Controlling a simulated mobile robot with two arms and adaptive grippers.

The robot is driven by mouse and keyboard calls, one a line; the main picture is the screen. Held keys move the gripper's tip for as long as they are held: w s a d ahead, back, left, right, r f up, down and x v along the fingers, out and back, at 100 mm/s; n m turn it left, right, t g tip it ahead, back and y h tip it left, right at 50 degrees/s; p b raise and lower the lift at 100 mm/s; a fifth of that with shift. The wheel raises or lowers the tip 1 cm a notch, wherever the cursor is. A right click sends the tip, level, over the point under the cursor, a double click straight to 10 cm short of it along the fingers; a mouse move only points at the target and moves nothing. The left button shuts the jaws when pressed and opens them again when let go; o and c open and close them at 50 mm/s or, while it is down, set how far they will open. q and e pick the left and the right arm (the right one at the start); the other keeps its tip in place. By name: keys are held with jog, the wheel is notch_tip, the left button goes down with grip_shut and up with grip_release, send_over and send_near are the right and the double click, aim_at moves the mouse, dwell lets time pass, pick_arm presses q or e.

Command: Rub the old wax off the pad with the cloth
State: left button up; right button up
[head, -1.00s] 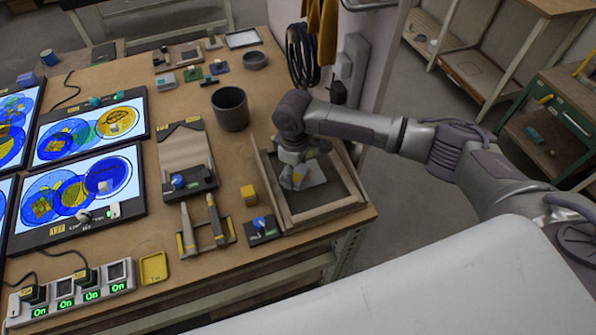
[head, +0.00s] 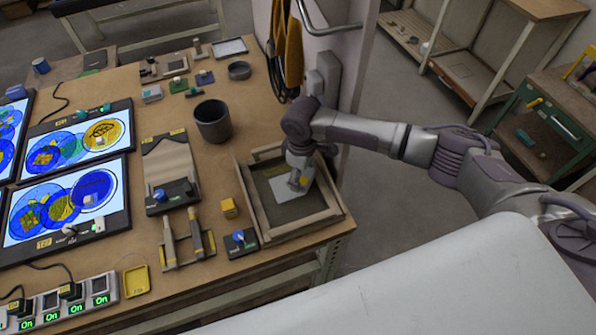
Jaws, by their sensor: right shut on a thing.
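A wooden-framed tray (head: 256,207) with a dark floor stands at the table's right front corner. A pale flat square (head: 284,192), which looks like the pad, lies inside it. My right gripper (head: 299,183) reaches down over the right part of this square. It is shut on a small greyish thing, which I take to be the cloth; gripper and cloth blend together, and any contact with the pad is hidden. I cannot make out wax on the pad. My left gripper is not in view.
A yellow block (head: 228,208) and a blue-knobbed box (head: 239,242) sit just left of the tray. A dark cup (head: 213,121) stands behind. Lit screens (head: 69,205) and a power strip (head: 68,300) fill the left. A wall with hanging cables rises behind the tray.

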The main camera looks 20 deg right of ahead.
notch_tip(320, 180, up, 2)
jog(key=shift+p, duration=0.3)
jog(key=shift+a+r+p, duration=0.4)
jog(key=shift+r+p, duration=0.4)
jog(key=shift+r, duration=0.05)
jog(key=shift+r+p, duration=0.65)
jog(key=shift+p, duration=0.05)
jog(key=shift+w+d+r+p, duration=0.15)
jog(key=shift+r+p, duration=0.45)
jog(key=shift+r, duration=0.5)
jog(key=shift+s+r, duration=0.15)
jog(key=shift+s, duration=0.1)
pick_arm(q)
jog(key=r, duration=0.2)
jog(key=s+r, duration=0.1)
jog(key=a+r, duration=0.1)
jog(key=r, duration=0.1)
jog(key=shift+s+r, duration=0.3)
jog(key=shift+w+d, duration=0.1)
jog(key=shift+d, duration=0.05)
pick_arm(e)
jog(key=shift+w, duration=0.2)
jog(key=shift+s, duration=0.1)
